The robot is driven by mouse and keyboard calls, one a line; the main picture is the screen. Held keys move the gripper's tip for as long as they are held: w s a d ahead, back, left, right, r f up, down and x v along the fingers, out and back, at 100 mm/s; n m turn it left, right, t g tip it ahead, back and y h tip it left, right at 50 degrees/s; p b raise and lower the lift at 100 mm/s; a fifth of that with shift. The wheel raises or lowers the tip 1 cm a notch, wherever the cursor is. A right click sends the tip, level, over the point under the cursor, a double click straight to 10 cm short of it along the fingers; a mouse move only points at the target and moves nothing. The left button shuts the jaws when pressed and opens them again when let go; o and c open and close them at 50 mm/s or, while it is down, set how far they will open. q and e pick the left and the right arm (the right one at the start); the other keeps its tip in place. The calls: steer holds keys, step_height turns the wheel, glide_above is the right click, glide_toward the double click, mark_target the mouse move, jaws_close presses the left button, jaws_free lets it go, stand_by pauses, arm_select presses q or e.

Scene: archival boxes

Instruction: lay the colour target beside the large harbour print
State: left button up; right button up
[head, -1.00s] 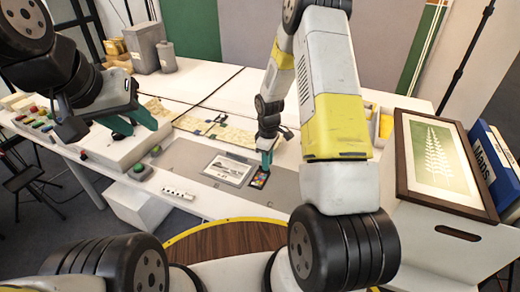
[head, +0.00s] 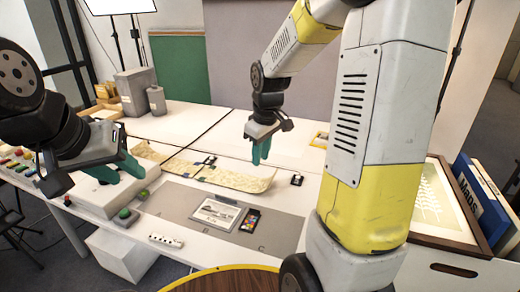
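The colour target (head: 250,220), a small dark card with coloured patches, lies flat on the grey mat (head: 284,228). It is just right of the large harbour print (head: 215,214), a pale sheet with a grey picture, with a narrow gap between them. My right gripper (head: 261,153) is raised above and behind the target, clear of it. Its teal fingers look slightly apart with nothing between them. My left gripper (head: 128,168) is at the left, over a pale box near the buttons, with its teal fingers apart and empty.
A long yellowish map strip (head: 226,177) lies behind the mat, with small dark items on it. Green and red buttons (head: 125,214) and a white power strip (head: 166,241) are at the front left. A framed fern print (head: 437,206) and blue binders (head: 478,200) stand at the right.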

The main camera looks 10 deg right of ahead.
steer(key=s+a+r+m+t+y, duration=0.1)
steer(key=s+r+m+t, duration=0.1)
steer(key=s+r, duration=0.4)
steer(key=s+a+r+m+t, duration=0.1)
steer(key=s+r+m, duration=0.3)
steer(key=s, duration=0.8)
step_height(320, 180, up, 2)
steer(key=shift+s+r+m+t+y, duration=0.15)
steer(key=shift+m+t+y, duration=0.15)
steer(key=shift+t+y, duration=0.15)
